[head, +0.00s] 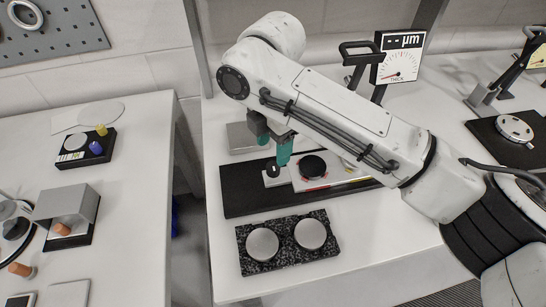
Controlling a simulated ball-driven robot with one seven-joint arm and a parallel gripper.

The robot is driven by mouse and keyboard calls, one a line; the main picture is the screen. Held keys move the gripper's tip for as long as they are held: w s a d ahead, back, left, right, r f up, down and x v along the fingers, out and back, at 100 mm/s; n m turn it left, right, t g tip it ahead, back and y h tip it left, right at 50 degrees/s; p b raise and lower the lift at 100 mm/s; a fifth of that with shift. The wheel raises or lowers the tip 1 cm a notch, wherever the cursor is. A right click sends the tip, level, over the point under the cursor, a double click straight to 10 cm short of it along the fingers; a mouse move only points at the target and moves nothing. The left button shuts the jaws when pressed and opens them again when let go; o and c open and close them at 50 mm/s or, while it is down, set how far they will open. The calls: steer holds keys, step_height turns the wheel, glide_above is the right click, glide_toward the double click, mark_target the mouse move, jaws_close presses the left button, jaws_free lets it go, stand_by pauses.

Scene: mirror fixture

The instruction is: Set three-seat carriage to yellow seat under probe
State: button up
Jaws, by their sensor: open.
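The carriage (333,182) is a pale plate on a long black base (240,196) on the right-hand bench. A dark round seat (312,166) shows on it, with a red mark by its front edge. Yellow marks show further right, partly behind my arm. A small pale block with a black knob (272,171) sits at the carriage's left end. My gripper (281,160), with teal fingers, is open just above and beside this knob; I cannot tell whether it touches. The dial gauge (399,66) stands behind; its probe tip and the other seats are hidden by my arm.
A speckled dark block (287,243) with two grey discs lies in front of the black base. A grey block (243,138) stands behind it. A second bench on the left, across a gap, holds a small black tray (85,149) and a grey hooded stand (68,208).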

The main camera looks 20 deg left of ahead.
steer(key=shift+r, duration=2.25)
